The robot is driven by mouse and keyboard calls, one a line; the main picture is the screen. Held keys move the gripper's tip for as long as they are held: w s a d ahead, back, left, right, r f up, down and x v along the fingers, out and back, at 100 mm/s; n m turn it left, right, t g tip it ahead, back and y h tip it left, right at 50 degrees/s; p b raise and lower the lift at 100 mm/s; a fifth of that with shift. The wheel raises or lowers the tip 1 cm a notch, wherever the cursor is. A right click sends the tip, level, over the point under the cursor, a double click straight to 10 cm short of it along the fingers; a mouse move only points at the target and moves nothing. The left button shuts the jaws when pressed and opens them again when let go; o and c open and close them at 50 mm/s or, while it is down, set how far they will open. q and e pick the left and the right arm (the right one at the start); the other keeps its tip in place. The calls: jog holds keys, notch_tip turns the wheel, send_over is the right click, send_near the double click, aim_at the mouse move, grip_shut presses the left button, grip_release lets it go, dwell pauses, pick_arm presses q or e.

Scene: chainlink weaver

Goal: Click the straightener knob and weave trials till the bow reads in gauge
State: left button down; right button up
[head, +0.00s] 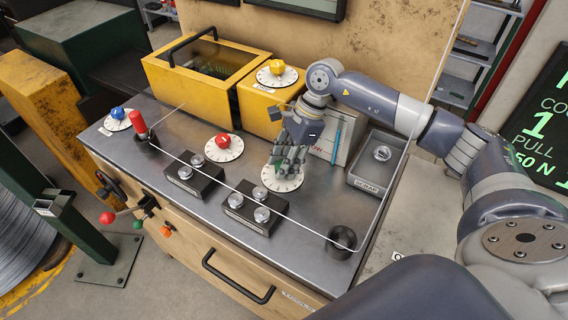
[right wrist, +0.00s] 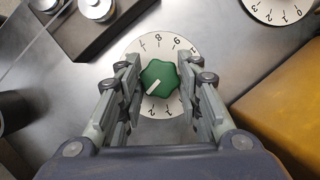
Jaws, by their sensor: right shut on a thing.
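A green knob (right wrist: 160,79) with a white pointer line sits on a white numbered dial (right wrist: 152,43). In the head view the dial (head: 283,184) lies on the steel bench top, its knob mostly hidden by my right gripper (head: 287,168). My right gripper (right wrist: 160,85) points down and is shut on the green knob, one finger on each side. Other numbered dials carry a red knob (head: 222,141), a yellow knob (head: 277,67) and a blue knob (head: 117,113). Two dark roller blocks (head: 194,176) (head: 250,212) stand under the wire. My left gripper is not in view.
A yellow machine housing (head: 205,75) stands behind the dials. A grey SCRAP bin (head: 376,165) is at the right, and a black ring guide (head: 341,240) at the front right. A red-handled lever (head: 138,122) rises at the left. The wire (head: 300,224) crosses the bench front.

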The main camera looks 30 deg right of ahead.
jog(key=o, duration=1)
jog(key=v, duration=1.2)
jog(key=shift+a, duration=0.1)
